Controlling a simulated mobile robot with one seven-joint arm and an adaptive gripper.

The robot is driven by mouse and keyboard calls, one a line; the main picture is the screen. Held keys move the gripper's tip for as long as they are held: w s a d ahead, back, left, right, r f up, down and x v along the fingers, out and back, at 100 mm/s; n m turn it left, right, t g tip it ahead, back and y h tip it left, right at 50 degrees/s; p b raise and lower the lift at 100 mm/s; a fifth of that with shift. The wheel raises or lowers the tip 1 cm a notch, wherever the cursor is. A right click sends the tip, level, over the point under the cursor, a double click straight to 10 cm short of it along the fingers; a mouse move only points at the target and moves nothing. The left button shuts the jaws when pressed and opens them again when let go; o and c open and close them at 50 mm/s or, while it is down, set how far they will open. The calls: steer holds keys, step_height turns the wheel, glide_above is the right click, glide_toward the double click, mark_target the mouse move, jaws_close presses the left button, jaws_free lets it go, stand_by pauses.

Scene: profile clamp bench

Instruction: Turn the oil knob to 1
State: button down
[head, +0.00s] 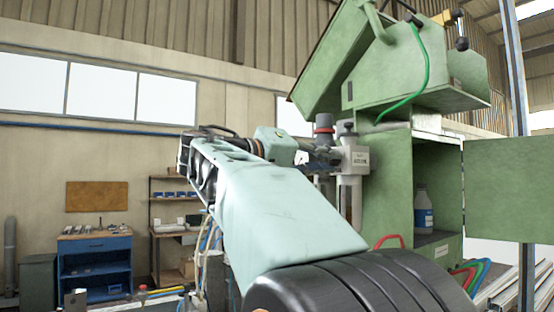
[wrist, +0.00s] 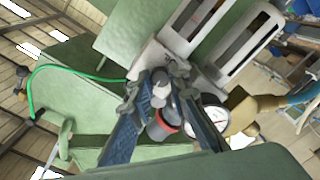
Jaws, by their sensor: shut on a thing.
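My gripper (wrist: 157,86) is in the middle of the wrist view, its two dark blue fingers converging on a small grey knob (wrist: 160,77). The fingers are shut on this knob, which appears to be the oil knob. It sits at the top of a pale service unit (wrist: 152,57). No scale or number on the knob can be read. In the head view my gripper (head: 318,158) reaches from the left to the pale service unit (head: 354,158), beside the green machine. The contact is too small to make out there.
A grey cap with a red ring (wrist: 161,126) and a round white gauge (wrist: 210,114) are close to my fingers. The green machine (head: 384,180) has an open door (head: 505,190) at right. A green hose (head: 426,62) hangs above.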

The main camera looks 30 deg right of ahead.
steer(key=n+p, duration=0.5)
steer(key=n, duration=0.3)
steer(key=shift+r, duration=0.1)
steer(key=shift+n, duration=0.3)
stand_by(0.4)
steer(key=c, duration=1.8)
jaws_free()
steer(key=shift+a, duration=0.1)
steer(key=a, duration=0.8)
steer(key=s+a, duration=0.1)
steer(key=a, duration=0.2)
steer(key=shift+s+a+r, duration=0.1)
steer(key=shift+a, duration=0.3)
